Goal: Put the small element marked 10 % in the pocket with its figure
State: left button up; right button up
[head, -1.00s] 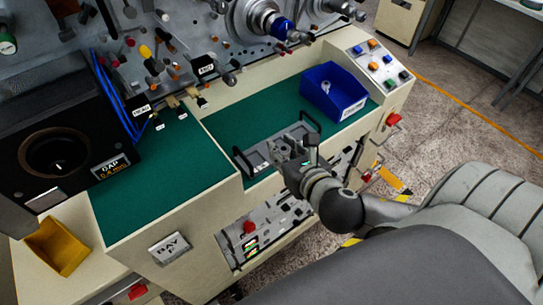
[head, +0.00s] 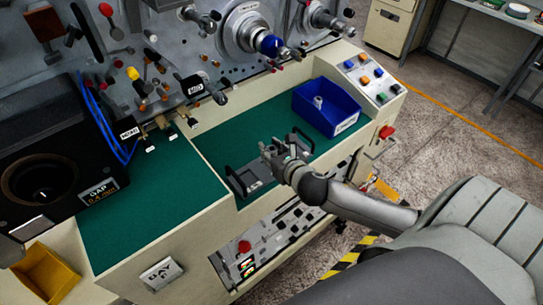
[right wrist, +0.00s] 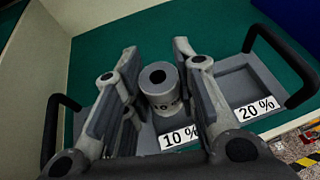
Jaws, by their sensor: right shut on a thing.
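My right gripper (right wrist: 160,92) is shut on a small grey round element (right wrist: 160,84) with a hole in its top. The element is upright between the fingers; its marking is only partly readable, ending in "0 %". Below is a grey tray (right wrist: 225,78) with pockets labelled 10 % (right wrist: 179,137) and 20 % (right wrist: 257,108). The element is over or at the 10 % pocket; I cannot tell whether it touches it. The 20 % pocket looks empty. In the head view my right gripper (head: 283,152) is over the tray (head: 243,184). My left gripper is not in view.
A blue bin (head: 327,109) holding a pale piece (head: 318,101) stands right of the tray. Black handles (right wrist: 60,112) rise at both tray ends. The green bench mat (head: 150,200) is clear at the left. A button panel (head: 371,78) is at the right.

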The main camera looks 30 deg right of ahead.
jog(key=shift+w+f, duration=0.1)
jog(key=shift+f, duration=0.1)
notch_tip(320, 180, down, 2)
jog(key=shift+w+d+f, duration=0.1)
jog(key=shift+f, duration=0.1)
jog(key=shift+w+f, duration=0.1)
jog(key=shift+f, duration=0.6)
jog(key=o, duration=1)
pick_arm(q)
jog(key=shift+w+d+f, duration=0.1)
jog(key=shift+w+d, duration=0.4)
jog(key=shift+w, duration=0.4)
